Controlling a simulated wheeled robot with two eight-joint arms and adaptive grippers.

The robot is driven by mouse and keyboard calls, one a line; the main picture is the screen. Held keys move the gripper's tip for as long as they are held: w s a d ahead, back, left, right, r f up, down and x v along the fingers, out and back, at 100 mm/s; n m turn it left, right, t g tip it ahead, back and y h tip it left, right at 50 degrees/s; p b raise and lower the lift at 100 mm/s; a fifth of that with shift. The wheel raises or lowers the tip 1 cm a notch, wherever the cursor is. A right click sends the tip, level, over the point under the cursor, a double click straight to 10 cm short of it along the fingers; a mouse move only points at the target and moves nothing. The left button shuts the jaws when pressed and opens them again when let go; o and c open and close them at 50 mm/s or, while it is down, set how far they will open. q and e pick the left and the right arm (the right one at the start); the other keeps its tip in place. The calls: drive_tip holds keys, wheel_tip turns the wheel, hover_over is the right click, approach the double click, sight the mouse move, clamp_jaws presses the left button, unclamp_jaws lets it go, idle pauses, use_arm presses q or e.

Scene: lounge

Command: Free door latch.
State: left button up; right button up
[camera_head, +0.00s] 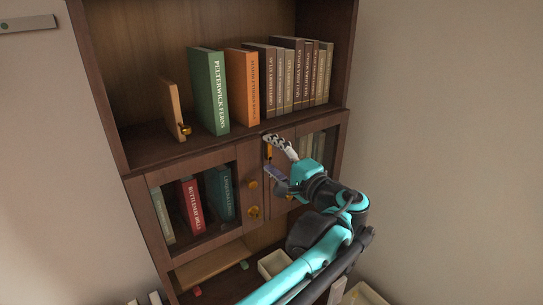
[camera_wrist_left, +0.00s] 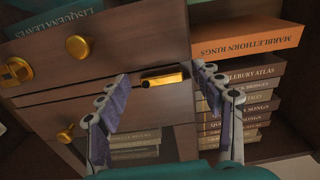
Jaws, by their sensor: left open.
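The cabinet has two glass doors, a left door (camera_head: 187,193) and a right door (camera_head: 316,150), both looking shut. A small brass latch (camera_head: 269,151) sits near the top where the doors meet; it shows as a gold bar in the left wrist view (camera_wrist_left: 163,79). My left gripper (camera_head: 267,154) is open in front of the latch, one finger above it and one below. In the left wrist view my left gripper (camera_wrist_left: 161,77) has its fingers on either side of the latch. I cannot tell whether they touch it. My right gripper is not in view.
Brass knobs (camera_head: 253,183) and a lower brass fitting (camera_head: 253,212) are on the doors. Above stand a green book (camera_head: 209,90), an orange book (camera_head: 243,87), several brown books and a wooden bookend (camera_head: 173,108). A pale box (camera_head: 272,264) is in the open shelf below.

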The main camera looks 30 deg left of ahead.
use_arm(q)
drive_tip(key=v, duration=1.1)
drive_tip(key=shift+s+d, duration=0.2)
drive_tip(key=shift+d, duration=0.1)
drive_tip(key=s+a+f+h+b, duration=0.1)
drive_tip(key=s+f+h+b, duration=0.3)
drive_tip(key=f, duration=0.7)
drive_tip(key=s+a+f+g+h+b, duration=0.15)
drive_tip(key=f+b, duration=0.35)
drive_tip(key=f, duration=0.6)
drive_tip(key=s+a+f+h+b, duration=0.1)
drive_tip(key=f+h+b, duration=0.3)
drive_tip(key=f, duration=0.7)
drive_tip(key=s+d+f+n+h+b, duration=0.1)
drive_tip(key=d+f+h+b, duration=0.1)
drive_tip(key=f, duration=0.4)
drive_tip(key=s+d+f+n+t+h+b, duration=0.1)
drive_tip(key=s+d+f+n+h+b, duration=0.1)
drive_tip(key=d+f+b, duration=0.2)
drive_tip(key=s+d+f+n+t+h+b, duration=0.1)
drive_tip(key=s+d+f+h+b, duration=0.1)
drive_tip(key=f+b, duration=0.4)
wheel_tip(320, 180, down, 4)
drive_tip(key=shift+d+f+h, duration=0.1)
drive_tip(key=shift+d+h, duration=0.3)
drive_tip(key=shift+h, duration=0.15)
drive_tip(key=shift+s, duration=0.1)
